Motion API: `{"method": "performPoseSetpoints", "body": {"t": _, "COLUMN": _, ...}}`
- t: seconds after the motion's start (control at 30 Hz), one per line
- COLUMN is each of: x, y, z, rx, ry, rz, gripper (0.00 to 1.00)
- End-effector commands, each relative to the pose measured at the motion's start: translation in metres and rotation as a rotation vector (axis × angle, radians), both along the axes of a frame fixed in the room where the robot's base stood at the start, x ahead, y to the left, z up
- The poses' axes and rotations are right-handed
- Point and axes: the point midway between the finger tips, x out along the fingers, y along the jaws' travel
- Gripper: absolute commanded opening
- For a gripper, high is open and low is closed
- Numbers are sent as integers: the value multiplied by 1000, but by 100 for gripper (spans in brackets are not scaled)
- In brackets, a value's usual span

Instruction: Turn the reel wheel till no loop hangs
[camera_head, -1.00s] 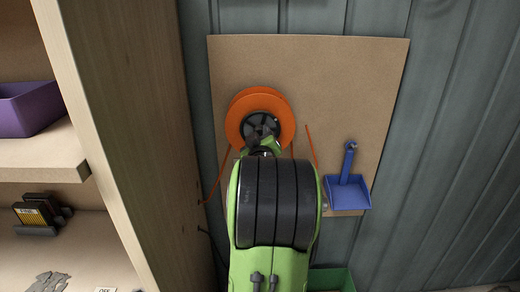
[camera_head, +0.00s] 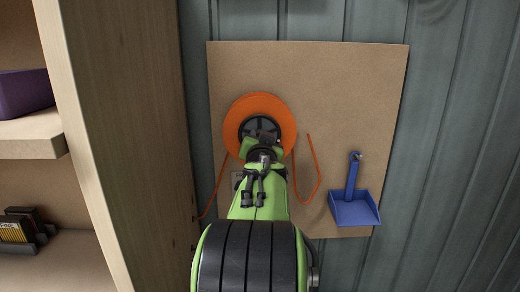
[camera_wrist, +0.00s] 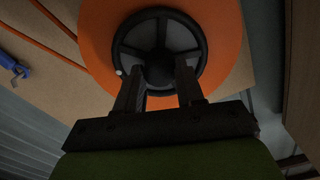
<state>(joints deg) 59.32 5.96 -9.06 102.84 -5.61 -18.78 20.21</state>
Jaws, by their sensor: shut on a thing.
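The orange reel (camera_head: 244,113) is mounted on a tan board, with a black spoked wheel (camera_head: 256,125) at its centre. In the wrist view the wheel (camera_wrist: 160,34) fills the upper middle, with a small pale knob (camera_wrist: 119,72) at its left rim. My gripper (camera_head: 264,145) is at the lower part of the wheel, its fingers shut on it; the exact contact is hard to see. Orange cord (camera_head: 318,168) hangs in a narrow loop right of the reel, its low point near my forearm. Another cord run (camera_head: 216,187) slants down left from the reel.
A blue dustpan (camera_head: 355,210) hangs on the board (camera_head: 360,90) to the right of the loop. A wooden shelf unit (camera_head: 125,130) stands close on the left, holding a purple bin (camera_head: 25,93). The corrugated wall (camera_head: 460,150) at right is clear.

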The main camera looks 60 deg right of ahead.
Motion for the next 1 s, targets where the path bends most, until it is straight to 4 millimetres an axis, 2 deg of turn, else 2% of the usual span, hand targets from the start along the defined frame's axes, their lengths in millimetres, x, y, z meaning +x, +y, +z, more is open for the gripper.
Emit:
{"method": "performPoseSetpoints", "body": {"t": 0.5, "x": 0, "y": 0, "z": -3, "rx": 208, "ry": -404, "rz": 0, "gripper": 7}}
{"method": "performPoseSetpoints", "body": {"t": 1.0, "x": -1, "y": -1, "z": -3, "rx": 304, "ry": -588, "rz": -1, "gripper": 7}}
